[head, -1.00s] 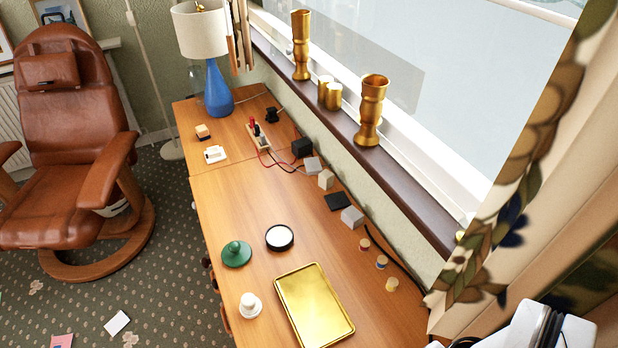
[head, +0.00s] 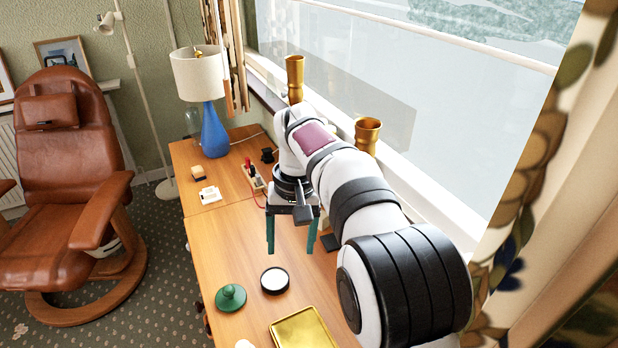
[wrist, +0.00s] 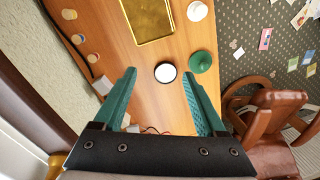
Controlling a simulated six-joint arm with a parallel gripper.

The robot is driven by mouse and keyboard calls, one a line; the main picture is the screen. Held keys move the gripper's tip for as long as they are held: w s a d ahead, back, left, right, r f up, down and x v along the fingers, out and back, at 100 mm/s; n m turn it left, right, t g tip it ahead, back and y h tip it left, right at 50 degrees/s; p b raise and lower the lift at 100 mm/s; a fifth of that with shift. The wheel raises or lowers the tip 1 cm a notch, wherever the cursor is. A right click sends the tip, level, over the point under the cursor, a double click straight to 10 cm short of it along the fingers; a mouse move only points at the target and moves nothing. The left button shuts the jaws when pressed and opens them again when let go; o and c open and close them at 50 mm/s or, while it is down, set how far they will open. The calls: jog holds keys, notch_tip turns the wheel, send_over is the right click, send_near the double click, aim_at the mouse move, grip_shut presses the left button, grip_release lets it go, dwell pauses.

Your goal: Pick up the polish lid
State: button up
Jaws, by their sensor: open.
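A round black-rimmed piece with a white face (head: 275,281), seemingly the polish lid, lies flat on the wooden desk. In the wrist view the same piece (wrist: 165,72) shows between my fingertips. A green round knobbed piece (head: 230,297) sits just left of it; it also shows in the wrist view (wrist: 200,61). My gripper (head: 291,250) has two green fingers, spread and empty, pointing down above the desk. In the head view it is behind the black-rimmed piece and slightly right. Nothing touches the fingers.
A gold tray (head: 304,330) lies right of and nearer than the black-rimmed piece. A white knobbed piece (wrist: 197,10) stands beside the tray. Small blocks (wrist: 102,86) line the window side. A blue lamp (head: 214,132) stands at the far end.

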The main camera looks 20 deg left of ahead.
jog(key=a+f+n, duration=0.2)
jog(key=a+f, duration=0.3)
jog(key=a, duration=0.3)
jog(key=n, duration=0.2)
send_over(228, 288)
jog(key=shift+t+h, duration=0.3)
jog(key=shift+t, duration=0.1)
notch_tip(228, 288, down, 8)
jog(key=shift+r, duration=0.15)
notch_tip(228, 288, down, 7)
jog(key=shift+f, duration=0.2)
grip_shut()
